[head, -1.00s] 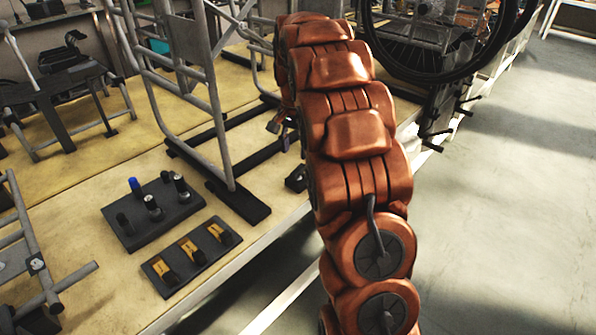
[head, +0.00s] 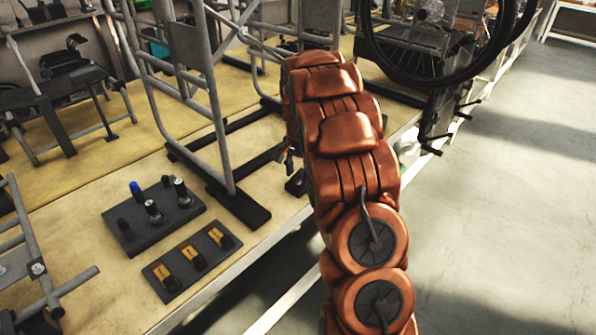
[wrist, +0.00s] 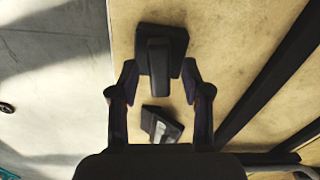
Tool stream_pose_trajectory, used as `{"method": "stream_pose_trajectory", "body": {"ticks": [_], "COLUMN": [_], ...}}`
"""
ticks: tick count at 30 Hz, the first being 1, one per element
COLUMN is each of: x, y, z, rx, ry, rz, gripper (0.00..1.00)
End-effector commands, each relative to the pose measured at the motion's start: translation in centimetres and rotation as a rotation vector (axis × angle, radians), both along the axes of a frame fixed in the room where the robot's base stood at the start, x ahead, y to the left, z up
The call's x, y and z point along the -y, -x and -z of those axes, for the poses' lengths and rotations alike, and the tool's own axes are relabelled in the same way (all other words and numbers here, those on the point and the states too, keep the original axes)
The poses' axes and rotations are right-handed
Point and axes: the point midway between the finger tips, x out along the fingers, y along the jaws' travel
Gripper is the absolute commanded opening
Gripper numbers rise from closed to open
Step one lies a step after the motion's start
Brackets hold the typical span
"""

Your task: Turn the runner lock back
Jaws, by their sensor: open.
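A black block with a raised dark lever-like bar (wrist: 160,55), which looks like the runner lock, lies on the tan bench top in the wrist view. My gripper (wrist: 160,78) is open, with one finger on each side of the block's lower part. I cannot tell whether the fingers touch it. In the head view a small black block (head: 297,182), likely the same one, sits near the bench edge beside my arm. There my gripper (head: 289,158) is mostly hidden behind the arm, with only a bit showing.
A second dark block with a pale part (wrist: 161,124) lies between the fingers' bases. A grey tube frame (head: 215,120) stands on black feet close by. Black trays with knobs (head: 152,214) and yellow-marked switches (head: 192,262) lie left. A wheel (head: 440,50) is at upper right.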

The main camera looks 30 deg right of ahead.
Motion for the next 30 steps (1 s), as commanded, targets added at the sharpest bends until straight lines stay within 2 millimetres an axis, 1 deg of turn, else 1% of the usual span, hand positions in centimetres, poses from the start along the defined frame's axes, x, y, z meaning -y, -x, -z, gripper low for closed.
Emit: {"method": "stream_pose_trajectory", "body": {"ticks": [8,21,30], "x": [-0.01,-0.01,-0.03], "y": [0.01,0.04,0.04], "z": [0.21,0.21,0.24], "rx": [0.000,-0.001,-0.001], "ry": [0.000,0.000,-0.001], "rz": [0.000,-0.001,-0.009], "gripper": [0.47,0.01,0.00]}}
